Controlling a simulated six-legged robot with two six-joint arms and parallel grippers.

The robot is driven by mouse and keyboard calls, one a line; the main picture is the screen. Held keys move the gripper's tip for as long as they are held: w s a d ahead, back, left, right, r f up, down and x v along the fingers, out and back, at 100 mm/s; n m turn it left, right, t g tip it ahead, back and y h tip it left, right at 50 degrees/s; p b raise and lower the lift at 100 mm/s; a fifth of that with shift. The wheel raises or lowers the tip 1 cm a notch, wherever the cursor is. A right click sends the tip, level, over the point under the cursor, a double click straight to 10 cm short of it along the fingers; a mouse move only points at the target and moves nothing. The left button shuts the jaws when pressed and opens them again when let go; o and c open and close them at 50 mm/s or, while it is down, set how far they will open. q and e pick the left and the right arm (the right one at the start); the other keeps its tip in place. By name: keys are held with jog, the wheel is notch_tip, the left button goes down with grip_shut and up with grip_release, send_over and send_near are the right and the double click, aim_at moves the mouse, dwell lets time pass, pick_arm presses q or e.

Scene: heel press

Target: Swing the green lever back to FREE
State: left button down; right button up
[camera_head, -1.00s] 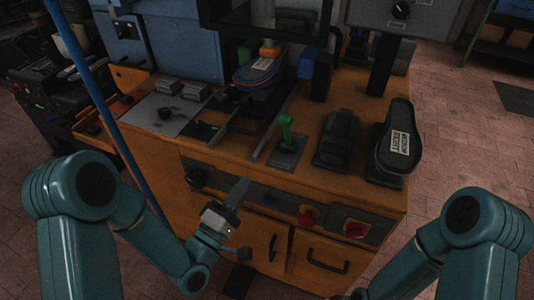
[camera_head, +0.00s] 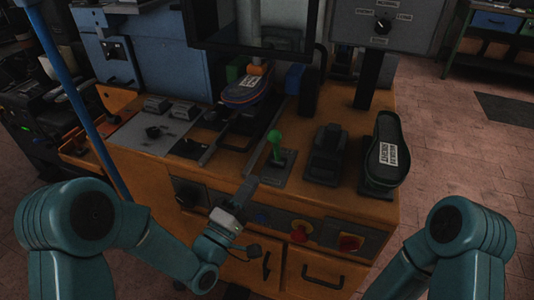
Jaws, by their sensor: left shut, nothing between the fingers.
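The green lever (camera_head: 275,144) stands on a small grey plate (camera_head: 282,168) on the orange bench top, near the front edge. Its knob is up and the lever looks close to upright; any FREE marking is too small to read. My left gripper (camera_head: 246,188) is in front of the bench's front panel, below and left of the lever, apart from it. It is shut and empty, fingers pointing up. My right arm comes in at the lower right, but its gripper is out of the picture.
A black pedal-like block (camera_head: 325,155) and a dark shoe sole with a white label (camera_head: 387,153) stand right of the lever. A sole (camera_head: 247,92) sits in the press behind. Red (camera_head: 349,243) and yellow-ringed (camera_head: 301,231) buttons are on the front panel. A blue pole (camera_head: 78,90) rises at left.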

aim_at(274, 147)
pick_arm(q)
jog(key=p+x, duration=0.1)
jog(key=x, duration=0.7)
jog(key=shift+w+p, duration=0.2)
jog(key=shift+p, duration=0.15)
jog(key=shift+r, duration=0.1)
jog(key=w+d+r+n+g+y+p, duration=0.1)
jog(key=w+d+r+g+y+p, duration=0.1)
jog(key=w+g+p, duration=0.3)
jog(key=shift+w+r+g+y, duration=0.3)
jog(key=shift+w+g+y, duration=0.25)
jog(key=shift+y, duration=0.25)
jog(key=shift+w+r+n, duration=0.1)
jog(key=shift+n, duration=0.2)
